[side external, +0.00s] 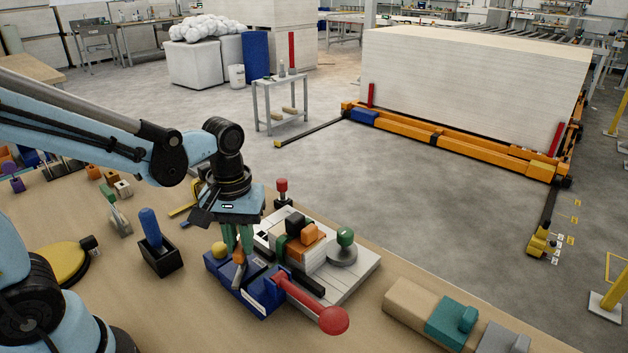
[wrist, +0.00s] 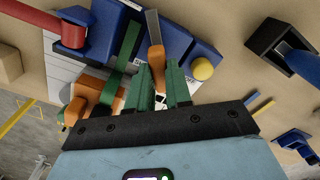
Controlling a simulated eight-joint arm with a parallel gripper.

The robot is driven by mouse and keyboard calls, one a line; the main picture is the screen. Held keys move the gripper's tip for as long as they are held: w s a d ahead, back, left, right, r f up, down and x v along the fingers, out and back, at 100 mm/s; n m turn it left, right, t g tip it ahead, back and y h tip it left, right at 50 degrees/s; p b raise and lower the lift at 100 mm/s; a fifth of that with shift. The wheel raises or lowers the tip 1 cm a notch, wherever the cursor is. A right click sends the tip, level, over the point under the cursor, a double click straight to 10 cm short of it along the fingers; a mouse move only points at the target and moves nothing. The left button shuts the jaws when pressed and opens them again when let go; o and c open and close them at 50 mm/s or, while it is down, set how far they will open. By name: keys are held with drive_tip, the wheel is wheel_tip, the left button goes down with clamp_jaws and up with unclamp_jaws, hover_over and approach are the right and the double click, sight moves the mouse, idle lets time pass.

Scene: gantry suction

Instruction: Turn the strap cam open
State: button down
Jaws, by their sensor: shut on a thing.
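The strap cam appears as a small orange lever (side external: 239,258) on a blue base (side external: 262,304). In the wrist view the orange lever (wrist: 156,58) has a flat metal end (wrist: 153,26) against the blue base (wrist: 97,40). My gripper (side external: 238,248) comes down from above, its green fingers on either side of the lever and shut on it. The fingers (wrist: 159,72) hide part of the lever in the wrist view. A green strap (wrist: 124,55) runs beside the lever, apart from the fingers.
A yellow ball (side external: 219,249) sits close to my gripper. A white plate (side external: 352,268) with blocks lies behind. A black box with a blue handle (side external: 151,226) stands left.

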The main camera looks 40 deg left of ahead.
sight(240, 245)
drive_tip(key=m, duration=0.3)
drive_tip(key=shift+m, duration=2.2)
drive_tip(key=c, duration=1)
unclamp_jaws()
drive_tip(key=shift+c, duration=0.2)
drive_tip(key=shift+r, duration=0.15)
wheel_tip(240, 245, up, 12)
